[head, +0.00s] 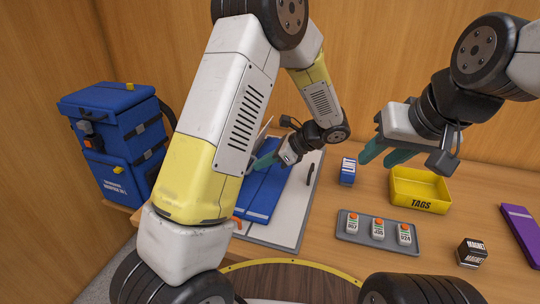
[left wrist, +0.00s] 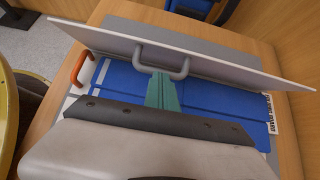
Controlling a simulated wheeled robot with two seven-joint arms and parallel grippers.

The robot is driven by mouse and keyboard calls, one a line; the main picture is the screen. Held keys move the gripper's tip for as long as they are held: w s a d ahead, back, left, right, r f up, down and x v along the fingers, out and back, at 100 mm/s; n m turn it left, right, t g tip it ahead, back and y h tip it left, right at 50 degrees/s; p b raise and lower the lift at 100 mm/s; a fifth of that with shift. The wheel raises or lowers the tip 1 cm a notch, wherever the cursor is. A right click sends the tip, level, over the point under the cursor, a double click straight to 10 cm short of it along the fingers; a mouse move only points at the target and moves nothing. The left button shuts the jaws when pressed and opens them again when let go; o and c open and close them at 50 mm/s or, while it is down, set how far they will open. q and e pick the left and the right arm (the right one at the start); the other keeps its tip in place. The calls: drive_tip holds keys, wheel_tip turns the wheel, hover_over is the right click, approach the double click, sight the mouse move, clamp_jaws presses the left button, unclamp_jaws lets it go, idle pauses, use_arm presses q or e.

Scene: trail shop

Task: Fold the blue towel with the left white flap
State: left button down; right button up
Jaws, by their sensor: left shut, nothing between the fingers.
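The blue towel (head: 264,192) lies on a white folding board (head: 284,232), partly hidden behind my left arm. The left wrist view also shows the towel (left wrist: 215,92). There a white flap (left wrist: 225,62) with a grey handle (left wrist: 163,58) stands tilted up over the towel. In the head view this flap is mostly hidden by my arm. My left gripper (head: 262,161) is shut and empty, its teal fingertips (left wrist: 162,78) right at the grey handle; I cannot tell if they touch. My right gripper (head: 378,154) is open and empty above the table, right of the board.
A dark handle (head: 310,173) is on the board's right side, and an orange handle (head: 237,223) at its near edge. A blue box (head: 348,171), yellow TAGS bin (head: 420,205), grey tray (head: 364,240) and black cube (head: 472,252) stand right. A blue backpack (head: 118,140) is left.

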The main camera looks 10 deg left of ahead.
use_arm(q)
drive_tip(key=shift+a+r, duration=0.1)
drive_tip(key=shift+r, duration=0.05)
